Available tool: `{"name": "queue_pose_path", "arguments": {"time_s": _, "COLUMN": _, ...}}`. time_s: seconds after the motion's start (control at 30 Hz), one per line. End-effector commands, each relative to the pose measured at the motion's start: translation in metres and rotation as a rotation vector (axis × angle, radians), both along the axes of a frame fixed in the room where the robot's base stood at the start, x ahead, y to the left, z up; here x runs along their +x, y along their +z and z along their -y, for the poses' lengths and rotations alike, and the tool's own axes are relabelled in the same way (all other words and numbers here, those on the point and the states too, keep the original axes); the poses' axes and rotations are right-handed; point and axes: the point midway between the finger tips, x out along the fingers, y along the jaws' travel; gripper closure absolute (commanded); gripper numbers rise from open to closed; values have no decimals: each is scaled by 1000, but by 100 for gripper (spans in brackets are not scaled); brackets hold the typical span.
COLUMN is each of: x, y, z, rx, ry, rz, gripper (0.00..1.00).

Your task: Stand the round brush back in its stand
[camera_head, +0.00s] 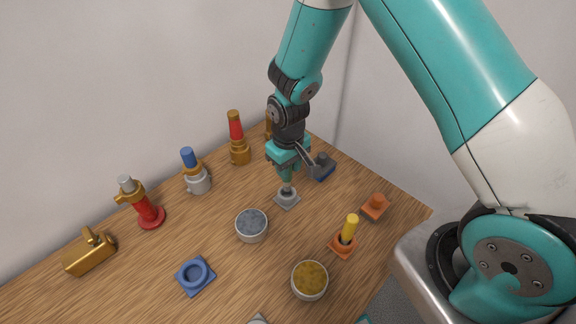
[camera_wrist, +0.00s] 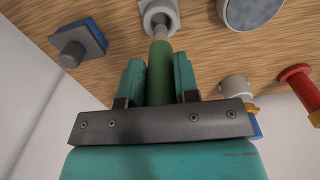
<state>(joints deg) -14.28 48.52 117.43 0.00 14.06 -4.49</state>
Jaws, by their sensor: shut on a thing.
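My gripper (camera_head: 287,168) is shut on the round brush, whose green body (camera_wrist: 160,75) runs between the two teal fingers in the wrist view. The brush's pale, narrow end (camera_wrist: 160,33) points at the grey square stand (camera_head: 287,200). In the head view the brush (camera_head: 287,187) is close to upright, directly above the stand, with its lower end at the stand's top. In the wrist view the pale end overlaps the opening of the stand (camera_wrist: 158,12). I cannot tell whether it is inside the opening or just over it.
A blue block with a grey knob (camera_head: 323,168) stands close right of my gripper. A bowl of grey-blue stuff (camera_head: 251,226) and a bowl of yellow stuff (camera_head: 309,281) stand nearer. A yellow brush in an orange stand (camera_head: 346,234) is at right. Several valves line the wall.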

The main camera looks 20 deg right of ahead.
Motion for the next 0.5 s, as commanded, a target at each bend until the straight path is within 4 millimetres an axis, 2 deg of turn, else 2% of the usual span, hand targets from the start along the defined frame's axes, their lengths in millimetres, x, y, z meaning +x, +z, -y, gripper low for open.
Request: {"name": "queue_pose_path", "arguments": {"time_s": 0.5, "x": 0, "y": -3, "z": 0, "rx": 0, "ry": 0, "rz": 0, "gripper": 98}}
